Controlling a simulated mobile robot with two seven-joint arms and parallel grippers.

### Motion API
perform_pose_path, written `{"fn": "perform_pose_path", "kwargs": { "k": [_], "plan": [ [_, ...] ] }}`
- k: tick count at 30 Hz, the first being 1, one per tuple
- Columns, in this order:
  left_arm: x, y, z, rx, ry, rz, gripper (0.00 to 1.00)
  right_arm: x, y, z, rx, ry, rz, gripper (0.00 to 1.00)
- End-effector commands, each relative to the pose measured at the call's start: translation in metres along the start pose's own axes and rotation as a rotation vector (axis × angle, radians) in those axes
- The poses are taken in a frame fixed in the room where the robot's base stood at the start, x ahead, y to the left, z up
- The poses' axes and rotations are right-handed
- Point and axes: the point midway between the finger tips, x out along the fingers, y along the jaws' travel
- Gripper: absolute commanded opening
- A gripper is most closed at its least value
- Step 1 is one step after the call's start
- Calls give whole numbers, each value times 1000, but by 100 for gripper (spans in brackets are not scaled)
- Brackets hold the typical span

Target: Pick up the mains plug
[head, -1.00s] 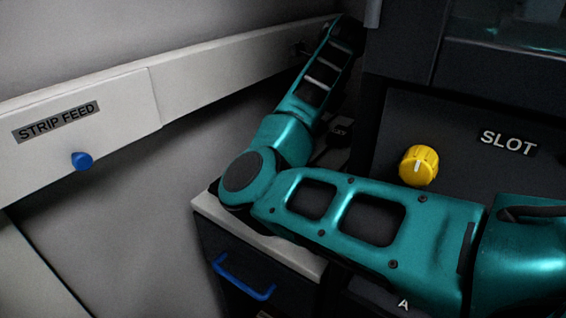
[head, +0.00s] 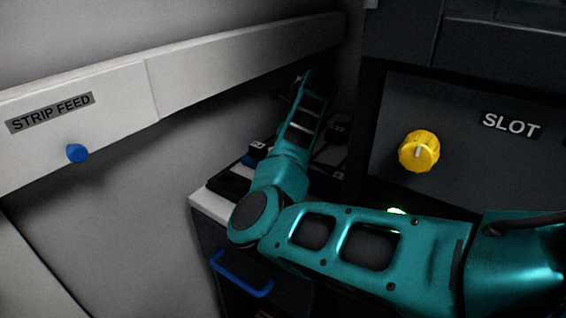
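My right arm, teal, comes in from the right and bends back over a white-topped cabinet. Its far end, with the dark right gripper (head: 299,86), is small and dim near the back wall under the white rail. I cannot tell whether its fingers are open or shut, or whether they hold anything. I cannot make out the mains plug for certain. Dark items with small white labels (head: 257,148) lie on the cabinet top, partly hidden by my arm. My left gripper is not in view.
The white-topped cabinet (head: 207,206) has a blue handle (head: 241,275). A white rail labelled STRIP FEED, with a blue knob (head: 77,153), runs along the wall above. A dark panel marked SLOT, with a yellow knob (head: 418,151), stands right.

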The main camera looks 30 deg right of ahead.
Motion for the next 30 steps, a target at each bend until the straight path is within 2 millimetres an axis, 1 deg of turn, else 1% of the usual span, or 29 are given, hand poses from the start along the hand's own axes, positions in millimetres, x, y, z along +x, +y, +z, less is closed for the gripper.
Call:
{"fn": "perform_pose_path", "kwargs": {
  "k": [4, 22, 30],
  "plan": [
    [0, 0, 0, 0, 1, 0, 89, 0, 0, 0, 0, 0, 0, 63],
    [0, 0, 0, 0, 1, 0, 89, -1, 0, 0, 0, 0, -1, 6],
    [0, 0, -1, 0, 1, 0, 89, -3, 0, 1, -1, -1, -1, 6]
  ]
}}
